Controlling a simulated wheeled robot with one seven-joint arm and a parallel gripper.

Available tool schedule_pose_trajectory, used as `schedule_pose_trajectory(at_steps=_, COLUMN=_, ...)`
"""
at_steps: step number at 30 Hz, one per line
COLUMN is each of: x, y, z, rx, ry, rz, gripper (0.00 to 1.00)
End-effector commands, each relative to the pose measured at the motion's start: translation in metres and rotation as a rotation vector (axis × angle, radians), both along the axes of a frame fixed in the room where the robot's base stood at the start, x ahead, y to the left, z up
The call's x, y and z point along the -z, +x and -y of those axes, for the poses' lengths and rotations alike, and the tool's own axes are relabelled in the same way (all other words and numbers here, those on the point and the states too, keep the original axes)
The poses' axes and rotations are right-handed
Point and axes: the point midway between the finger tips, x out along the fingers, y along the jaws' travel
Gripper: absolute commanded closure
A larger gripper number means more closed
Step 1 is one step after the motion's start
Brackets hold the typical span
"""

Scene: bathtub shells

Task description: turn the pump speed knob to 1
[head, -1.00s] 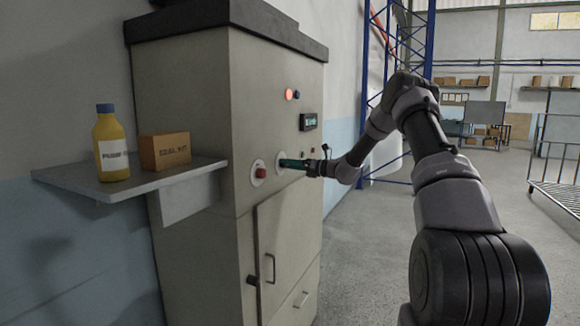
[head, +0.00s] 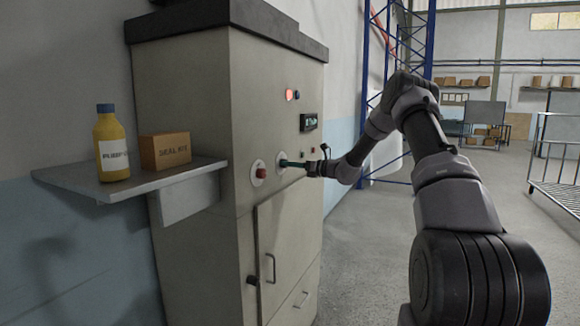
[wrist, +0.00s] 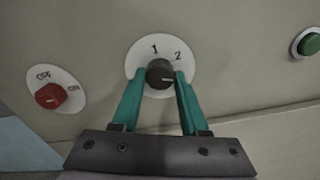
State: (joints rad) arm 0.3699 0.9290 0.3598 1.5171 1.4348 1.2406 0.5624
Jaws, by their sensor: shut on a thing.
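The dark round pump speed knob (wrist: 160,74) sits on a white dial (wrist: 145,59) marked 1 and 2 in the wrist view. A light pointer line on the knob points to the right, below the 2 and away from the 1. The teal fingers of my gripper (wrist: 160,84) stand on both sides of the knob and are shut on it. In the head view my gripper (head: 283,163) reaches the cabinet front at the white dial (head: 280,157). The knob itself is hidden by the fingers there.
A red OFF/ON knob (wrist: 50,95) is left of the dial, and a green button (wrist: 309,44) is right. The cabinet (head: 185,110) has a display (head: 308,122) and a door handle (head: 271,268). A shelf (head: 140,190) holds a yellow bottle (head: 111,140) and box (head: 165,151).

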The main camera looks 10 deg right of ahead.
Motion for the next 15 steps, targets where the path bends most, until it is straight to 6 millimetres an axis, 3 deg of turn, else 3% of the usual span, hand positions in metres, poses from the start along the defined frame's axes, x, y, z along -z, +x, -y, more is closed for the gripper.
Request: schedule_pose_trajectory(at_steps=15, x=0.0016, y=0.0001, z=0.001, rx=0.0, ry=-0.289, rz=0.392, gripper=1.0)
